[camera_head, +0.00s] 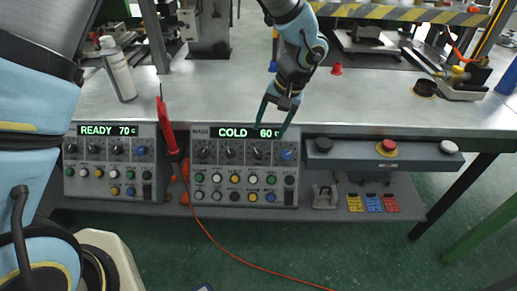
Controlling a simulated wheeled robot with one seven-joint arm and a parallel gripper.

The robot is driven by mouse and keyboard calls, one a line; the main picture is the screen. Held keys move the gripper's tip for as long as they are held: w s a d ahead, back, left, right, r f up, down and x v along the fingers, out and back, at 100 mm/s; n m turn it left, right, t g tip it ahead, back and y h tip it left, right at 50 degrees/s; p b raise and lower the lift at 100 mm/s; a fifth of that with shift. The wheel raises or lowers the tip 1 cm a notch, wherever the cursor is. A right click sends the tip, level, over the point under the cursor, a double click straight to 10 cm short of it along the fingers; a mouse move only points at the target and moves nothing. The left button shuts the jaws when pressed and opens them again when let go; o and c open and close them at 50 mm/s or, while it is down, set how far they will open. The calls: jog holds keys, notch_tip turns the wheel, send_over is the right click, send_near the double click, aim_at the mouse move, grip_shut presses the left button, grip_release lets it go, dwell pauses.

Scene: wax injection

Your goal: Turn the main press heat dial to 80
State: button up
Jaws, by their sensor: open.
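The main control panel (243,191) is a grey box at the table's front edge. Below the display is a row of knobs, several black and one blue knob (286,154) at the right end. Their labels are too small to read, so I cannot tell which is the heat dial. My gripper (270,130) points down with its fingers spread in front of the panel's upper right, near the display and above the right-hand knobs. It holds nothing. I cannot tell whether it touches the panel.
A similar panel (110,172) on the left reads READY 70 C. A red tool (167,128) with an orange cord hangs between the panels. A bar with a red button (387,147) is on the right. A spray can (118,72) stands on the metal table (210,95), otherwise largely clear in the middle.

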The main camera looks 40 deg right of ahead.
aim_at(258, 154)
jog(key=p+x, duration=0.2)
jog(key=x, duration=0.8)
jog(key=shift+s+f, duration=0.1)
jog(key=shift+f, duration=0.05)
grip_shut()
